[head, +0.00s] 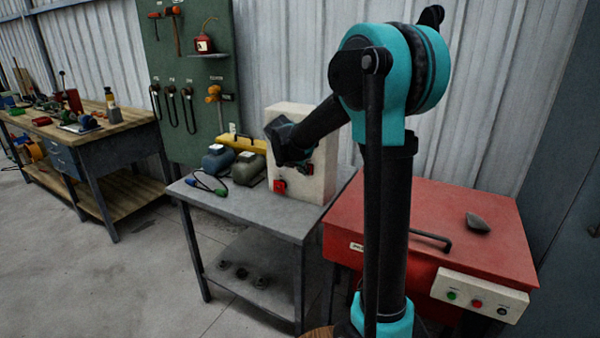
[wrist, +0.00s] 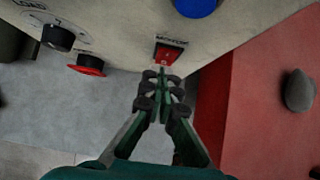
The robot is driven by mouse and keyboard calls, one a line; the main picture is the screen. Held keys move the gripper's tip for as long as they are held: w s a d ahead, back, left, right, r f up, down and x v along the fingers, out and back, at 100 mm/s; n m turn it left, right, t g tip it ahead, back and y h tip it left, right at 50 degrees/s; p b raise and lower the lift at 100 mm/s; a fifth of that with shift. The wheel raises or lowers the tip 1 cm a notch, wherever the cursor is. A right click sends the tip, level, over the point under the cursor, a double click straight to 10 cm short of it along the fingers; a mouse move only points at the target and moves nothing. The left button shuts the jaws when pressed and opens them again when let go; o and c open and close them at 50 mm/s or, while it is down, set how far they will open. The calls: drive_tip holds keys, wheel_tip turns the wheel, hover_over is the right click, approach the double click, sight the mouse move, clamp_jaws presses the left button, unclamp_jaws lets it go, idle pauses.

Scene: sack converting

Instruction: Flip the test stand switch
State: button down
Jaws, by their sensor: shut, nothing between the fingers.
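The test stand is a cream upright box (head: 318,183) on a grey metal table, partly hidden by my arm in the head view. In the wrist view its panel carries a red rocker switch (wrist: 169,53) under a label that seems to read MOTOR. My gripper (wrist: 161,76) is shut and empty, its fingertips right at the near edge of the switch. I cannot tell whether they touch it. The fingertips cover part of the switch's lower edge, and its position is unclear. In the head view the fingertips are hidden.
On the panel are a black LOAD knob (wrist: 57,38), a red button (wrist: 88,65) and a blue round part (wrist: 196,6). The grey table (head: 250,213) holds motors and a cable left of the stand. A red cabinet (head: 400,205) with a grey lump on top stands right.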

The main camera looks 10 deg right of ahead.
drive_tip(key=shift+w+d, duration=0.15)
drive_tip(key=shift+w+d+f, duration=0.15)
drive_tip(key=shift+w, duration=0.05)
idle(0.3)
drive_tip(key=shift+r, duration=0.85)
drive_tip(key=s+a+f+v, duration=0.1)
drive_tip(key=s+v, duration=0.1)
drive_tip(key=v, duration=1)
drive_tip(key=shift+a, duration=0.3)
drive_tip(key=shift+s+f, duration=0.15)
drive_tip(key=shift+s, duration=0.05)
